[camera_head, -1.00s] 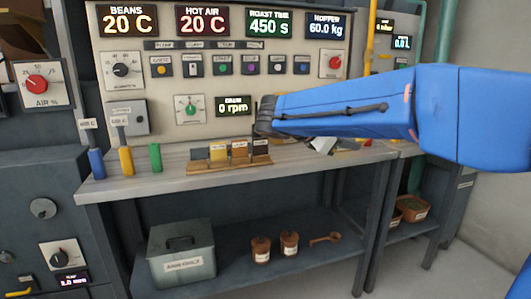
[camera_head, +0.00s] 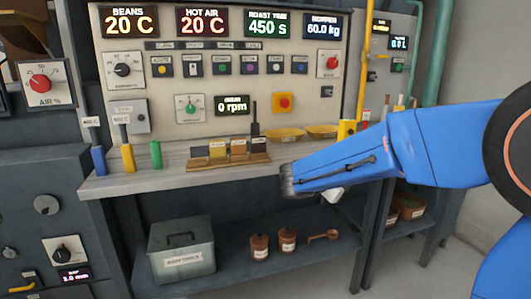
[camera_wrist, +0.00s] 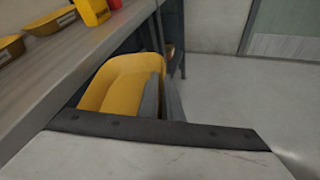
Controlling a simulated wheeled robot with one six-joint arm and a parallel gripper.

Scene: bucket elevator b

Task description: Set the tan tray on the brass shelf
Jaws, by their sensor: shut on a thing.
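My gripper (camera_wrist: 162,98) is shut on a yellow-tan tray (camera_wrist: 112,80), which looks like the tan tray. In the wrist view the tray is beside the bench edge, over the space to its right, and its near part is hidden behind my gripper. In the head view my blue arm hides the tray and the fingers. Two similar trays (camera_head: 285,134) and (camera_head: 322,131) stand on the bench. I cannot make out a shelf that is clearly brass.
The grey bench (camera_head: 190,163) holds a wooden rack (camera_head: 228,162) and colored handles on the left. Its dark lower shelf (camera_head: 225,270) carries a metal box (camera_head: 181,250), two brown jars and a scoop. A yellow block (camera_wrist: 92,10) stands near the bench edge. Open floor (camera_wrist: 230,85) lies right.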

